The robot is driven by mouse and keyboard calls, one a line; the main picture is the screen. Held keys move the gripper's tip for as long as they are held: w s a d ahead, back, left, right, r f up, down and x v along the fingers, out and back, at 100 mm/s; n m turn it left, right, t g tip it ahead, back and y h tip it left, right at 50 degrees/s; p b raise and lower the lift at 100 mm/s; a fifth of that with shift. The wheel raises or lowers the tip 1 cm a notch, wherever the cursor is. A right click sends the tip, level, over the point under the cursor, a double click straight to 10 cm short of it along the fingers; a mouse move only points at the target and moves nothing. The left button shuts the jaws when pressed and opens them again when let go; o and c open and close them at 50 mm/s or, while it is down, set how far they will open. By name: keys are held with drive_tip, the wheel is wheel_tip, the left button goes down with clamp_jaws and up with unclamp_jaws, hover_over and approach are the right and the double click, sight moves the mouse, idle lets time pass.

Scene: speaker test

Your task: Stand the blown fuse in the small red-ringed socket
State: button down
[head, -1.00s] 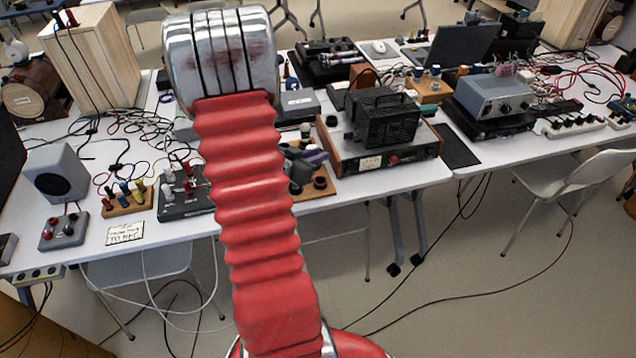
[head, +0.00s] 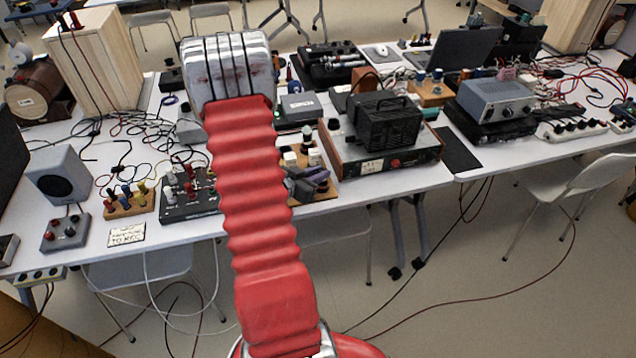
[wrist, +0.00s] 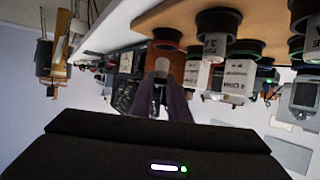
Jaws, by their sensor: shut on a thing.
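My gripper (head: 316,182) is low over the front of the wooden fuse board (head: 329,163) and hides part of it. In the wrist view, its dark purple fingers (wrist: 161,88) are shut on a small pale, glassy fuse (wrist: 161,67), mostly hidden between them. The wrist picture shows the board (wrist: 190,16) upside down. A dark socket with a red ring (wrist: 166,44) lies just beyond the fingertips, and I see nothing standing in it. I cannot tell whether the fuse touches it. In the head view the gripper hides this socket.
White fuses (wrist: 236,76) stand in larger black sockets beside the gripper, close to its fingers. A black amplifier (head: 385,122) on a wooden-sided unit stands right of the board. A black panel with knobs (head: 190,205) stands left of it. The table's front edge is close.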

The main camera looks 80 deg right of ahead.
drive_tip(key=shift+f, duration=1.4)
drive_tip(key=c, duration=1.7)
unclamp_jaws()
drive_tip(key=shift+v, duration=6)
drive_tip(key=shift+w, duration=0.1)
